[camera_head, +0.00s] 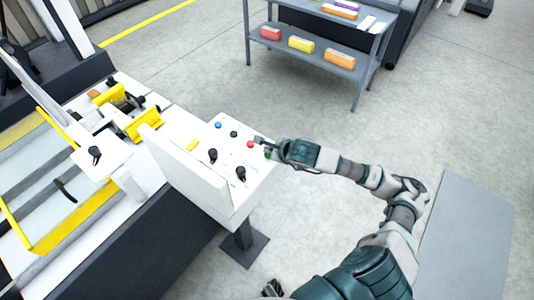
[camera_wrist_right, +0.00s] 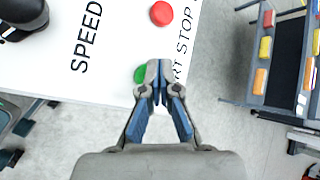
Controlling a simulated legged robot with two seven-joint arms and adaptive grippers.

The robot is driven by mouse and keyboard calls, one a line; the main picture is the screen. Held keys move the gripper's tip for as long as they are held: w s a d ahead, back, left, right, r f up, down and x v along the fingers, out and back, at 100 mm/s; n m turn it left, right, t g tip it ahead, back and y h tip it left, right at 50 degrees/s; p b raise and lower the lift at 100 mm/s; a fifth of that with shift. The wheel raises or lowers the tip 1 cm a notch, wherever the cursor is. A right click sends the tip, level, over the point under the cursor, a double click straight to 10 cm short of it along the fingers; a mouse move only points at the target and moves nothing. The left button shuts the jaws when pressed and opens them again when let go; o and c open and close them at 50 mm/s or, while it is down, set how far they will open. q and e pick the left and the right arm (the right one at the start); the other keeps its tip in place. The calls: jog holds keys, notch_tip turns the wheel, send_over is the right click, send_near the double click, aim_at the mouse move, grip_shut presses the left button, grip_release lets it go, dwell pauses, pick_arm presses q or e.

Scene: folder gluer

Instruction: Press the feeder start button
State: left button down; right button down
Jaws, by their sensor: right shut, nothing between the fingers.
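The white control panel (camera_head: 222,160) carries a green button (camera_head: 267,155) near its right edge, partly hidden by my gripper in the head view. In the right wrist view the green button (camera_wrist_right: 140,75) lies just left of my fingertips, partly covered by them, near lettering that reads "RT STOP". A red button (camera_head: 250,144) sits beside it and also shows in the wrist view (camera_wrist_right: 161,13). My right gripper (camera_wrist_right: 157,72) is shut and empty, its tips over the panel edge; contact cannot be told. A dark piece at the head view's bottom edge may be my left gripper (camera_head: 272,288).
Black knobs (camera_head: 241,174) and a blue button (camera_head: 218,125) stand on the panel. An upright white plate (camera_head: 185,170) borders its left side. The feeder machine (camera_head: 60,190) lies at left. A shelf (camera_head: 320,52) with coloured boxes stands behind. The floor between is clear.

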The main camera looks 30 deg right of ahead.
aim_at(268, 156)
jog(key=shift+d+f, duration=0.2)
jog(key=shift+d, duration=0.2)
jog(key=shift+a+r+p, duration=0.45)
jog(key=shift+a+r, duration=0.3)
jog(key=shift+r, duration=0.25)
jog(key=shift+d, duration=0.1)
jog(key=shift+r+p, duration=1.3)
jog(key=shift+r, duration=1.2)
